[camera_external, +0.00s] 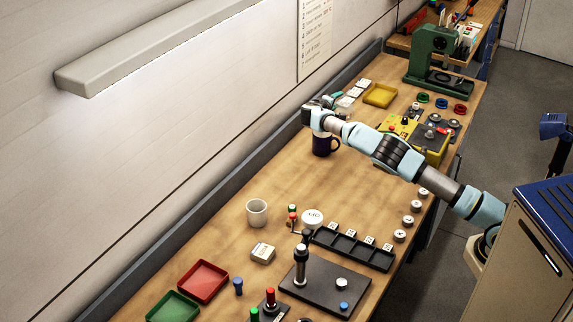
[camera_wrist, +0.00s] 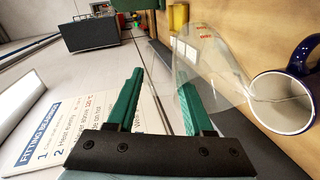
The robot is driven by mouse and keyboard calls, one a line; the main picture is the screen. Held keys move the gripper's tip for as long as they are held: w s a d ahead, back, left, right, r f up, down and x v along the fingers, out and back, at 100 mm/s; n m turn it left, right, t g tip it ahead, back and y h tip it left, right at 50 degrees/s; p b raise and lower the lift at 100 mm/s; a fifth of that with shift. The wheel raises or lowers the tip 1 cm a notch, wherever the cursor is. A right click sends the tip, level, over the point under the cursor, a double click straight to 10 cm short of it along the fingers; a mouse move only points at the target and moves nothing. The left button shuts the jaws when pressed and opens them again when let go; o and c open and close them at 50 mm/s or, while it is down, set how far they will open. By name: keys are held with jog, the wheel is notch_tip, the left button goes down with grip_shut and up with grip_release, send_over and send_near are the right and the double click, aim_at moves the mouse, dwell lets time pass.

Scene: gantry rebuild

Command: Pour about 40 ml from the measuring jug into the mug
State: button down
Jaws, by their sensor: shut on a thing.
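The dark blue mug (camera_external: 325,147) stands upright on the bench below my wrist. In the wrist view its pale inside faces me and its blue handle (camera_wrist: 307,50) is at the right edge. The clear measuring jug (camera_wrist: 212,65), with red markings, is tilted with its narrow end at the mug's rim. A thin pale streak, apparently liquid, runs from there into the mug. My gripper (camera_wrist: 160,75), with green fingers, is shut on the jug; the grip itself is hard to make out. In the external view my gripper (camera_external: 332,98) is above the mug. The level in either vessel is unclear.
A yellow tray (camera_external: 380,95) and a yellow box (camera_external: 428,148) are near the arm. A cream cup (camera_external: 257,212), a black divided tray (camera_external: 352,249) and a dark stand plate (camera_external: 325,290) are nearer. The bench between mug and cup is clear. The wall is close behind.

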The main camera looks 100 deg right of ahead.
aim_at(348, 94)
jog(key=shift+s+d+r+m+t+y+p, duration=0.25)
jog(key=shift+s+t+y+p, duration=0.1)
jog(key=shift+s+t+p, duration=0.25)
jog(key=shift+s+d+r+m+t+y+p, duration=0.1)
jog(key=shift+s+r+m+t+y+p, duration=0.2)
jog(key=shift+s, duration=0.35)
jog(key=shift+w+f, duration=0.25)
jog(key=shift+f, duration=0.2)
jog(key=shift+s+d+t+y, duration=0.1)
jog(key=shift+s+t+y, duration=0.2)
jog(key=shift+t+y, duration=0.1)
jog(key=t+p, duration=0.1)
jog(key=s+y+p, duration=0.1)
jog(key=p, duration=0.1)
jog(key=shift+d+r+m+t, duration=0.25)
jog(key=shift+r+t, duration=0.05)
jog(key=shift+t, duration=0.1)
jog(key=shift+s+d+t+y+p, duration=0.35)
jog(key=shift+s+t+p, duration=0.25)
jog(key=shift+p, duration=0.5)
jog(key=s+d+f+m+t+y+p, duration=0.1)
jog(key=s+f+t, duration=0.1)
jog(key=f, duration=0.4)
jog(key=s+d+f+t+y+p, duration=0.1)
jog(key=s+d+f+t+y, duration=0.1)
jog(key=s+f+t, duration=0.1)
jog(key=shift+s+f+m+t, duration=0.35)
jog(key=shift+f+t, duration=0.45)
jog(key=shift+f, duration=0.6)
